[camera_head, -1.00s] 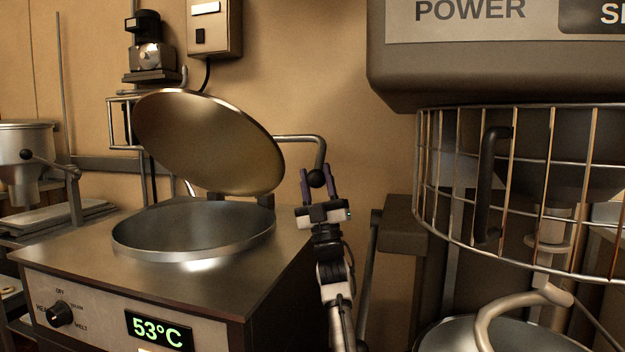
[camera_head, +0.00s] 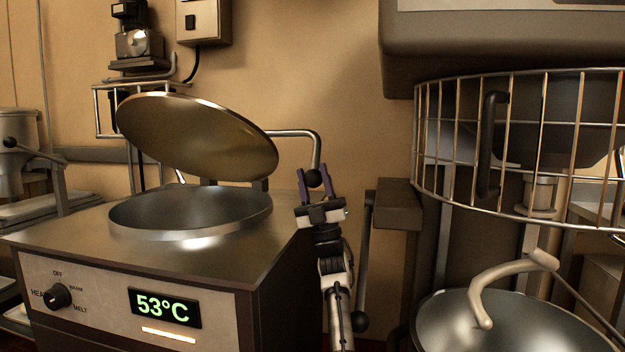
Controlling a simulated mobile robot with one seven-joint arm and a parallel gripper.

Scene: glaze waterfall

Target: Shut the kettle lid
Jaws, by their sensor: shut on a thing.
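The kettle (camera_head: 270,240) is a metal box with a round open basin (camera_head: 190,212) in its top. Its round lid (camera_head: 195,135) stands tilted open above the basin, hinged at the back. A bent metal handle (camera_head: 300,133) runs right from the lid and turns down to a black ball knob (camera_head: 314,178). My gripper (camera_head: 315,183) points up at the right of the kettle, its two purple fingers shut on the knob from both sides. The lid's hinge is mostly hidden behind the lid.
A mixer with a wire guard (camera_head: 515,150) and a steel bowl (camera_head: 515,325) stands close on the right. A black-knobbed lever (camera_head: 365,270) hangs between it and my arm. The kettle front has a dial (camera_head: 58,296) and a 53°C display (camera_head: 165,307).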

